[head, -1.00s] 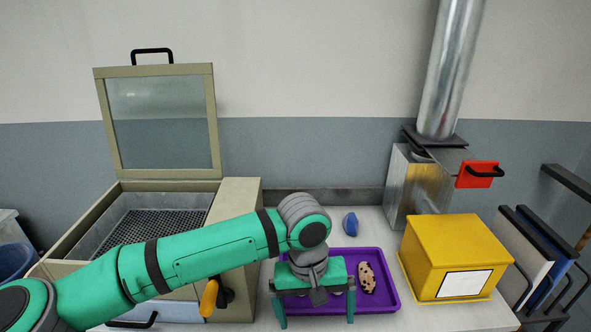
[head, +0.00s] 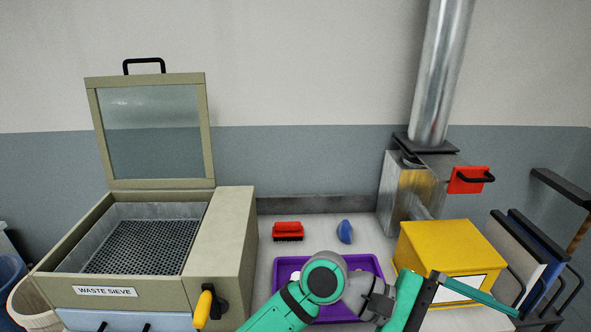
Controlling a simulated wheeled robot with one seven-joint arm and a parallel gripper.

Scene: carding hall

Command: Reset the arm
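My gripper (head: 424,300) is low in the head view, turned sideways with its fingers toward the right. One teal finger shows at the upper end of its crossbar, in front of the yellow box. The other finger is below the picture's edge. The finger sits far out on the bar, so the gripper looks open, and nothing shows in it. My arm bends across the purple tray (head: 263,278) and hides much of it, including most of its contents.
A waste sieve (head: 245,230) with its lid raised stands left. A red brush (head: 288,231) and a blue object (head: 344,232) lie behind the tray.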

